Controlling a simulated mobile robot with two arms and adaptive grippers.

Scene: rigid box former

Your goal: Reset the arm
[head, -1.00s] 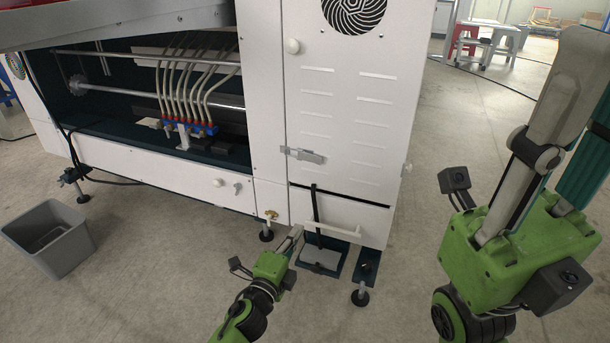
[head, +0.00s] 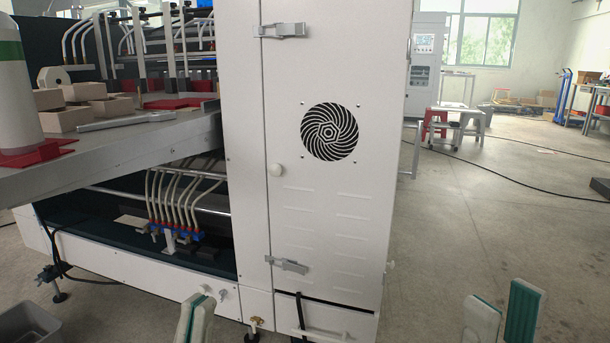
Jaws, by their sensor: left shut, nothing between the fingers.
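My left gripper (head: 194,318) shows at the bottom edge, left of the middle, in front of the white machine's lower panel. Its two pale fingertips are together, with nothing seen between them. My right gripper (head: 503,312) shows at the bottom right over the floor. Its two fingers, grey with teal pads, stand apart with a gap and nothing in it. The rest of both arms is out of view below.
The white machine (head: 330,220) with a round fan grille fills the middle. Its shelf (head: 110,160) at left holds boxes (head: 75,105) and a white and green cylinder. A grey bin (head: 28,328) stands at bottom left. Red and grey stools (head: 440,125) stand far back.

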